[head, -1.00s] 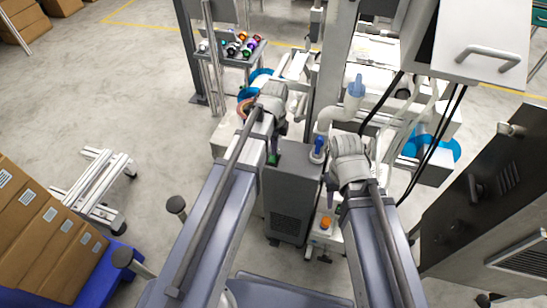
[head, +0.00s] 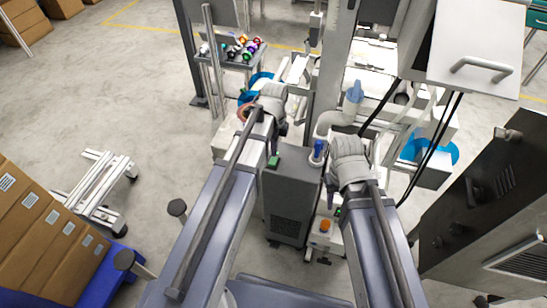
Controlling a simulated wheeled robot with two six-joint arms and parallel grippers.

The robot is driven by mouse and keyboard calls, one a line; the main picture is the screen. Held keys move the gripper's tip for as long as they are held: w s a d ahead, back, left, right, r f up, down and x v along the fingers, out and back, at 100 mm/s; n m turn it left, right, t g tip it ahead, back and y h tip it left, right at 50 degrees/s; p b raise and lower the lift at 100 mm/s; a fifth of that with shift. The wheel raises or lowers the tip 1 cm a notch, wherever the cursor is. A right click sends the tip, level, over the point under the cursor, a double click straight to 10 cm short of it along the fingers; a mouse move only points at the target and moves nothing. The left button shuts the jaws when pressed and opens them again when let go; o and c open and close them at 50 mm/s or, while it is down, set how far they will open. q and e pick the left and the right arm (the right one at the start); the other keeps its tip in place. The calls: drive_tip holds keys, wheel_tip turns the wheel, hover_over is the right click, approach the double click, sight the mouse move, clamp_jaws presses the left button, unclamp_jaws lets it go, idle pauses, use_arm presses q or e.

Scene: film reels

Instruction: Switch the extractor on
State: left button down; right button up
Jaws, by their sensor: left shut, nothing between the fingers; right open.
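The extractor looks to be the dark grey box (head: 291,197) with a vented front, standing on the floor between my arms. A green switch-like part (head: 274,161) sits at the left of its top, and a blue-topped fitting (head: 317,150) at the right. My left gripper (head: 276,147) is shut and empty, pointing down just above the green part; its tips are small and partly hidden by my arm, so I cannot tell whether they touch. My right gripper (head: 332,194) is open, right of the box, mostly hidden beneath its wrist.
An orange-topped unit (head: 324,227) stands right of the box. A white cabinet (head: 478,52) with a handle and a dark cabinet (head: 490,200) are at right. Cartons (head: 40,220) are at left.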

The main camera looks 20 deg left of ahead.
sight(274, 158)
use_arm(q)
wheel_tip(274, 158, up, 5)
drive_tip(key=p, duration=0.4)
idle(0.5)
drive_tip(key=s+d+r+n+y+p, duration=0.1)
drive_tip(key=s+d+r+n+p, duration=0.9)
drive_tip(key=s+n, duration=0.4)
drive_tip(key=shift+s+d+r+n+p, duration=0.15)
drive_tip(key=shift+d+r+n+p, duration=0.1)
drive_tip(key=shift+r+n+p, duration=0.15)
idle(0.3)
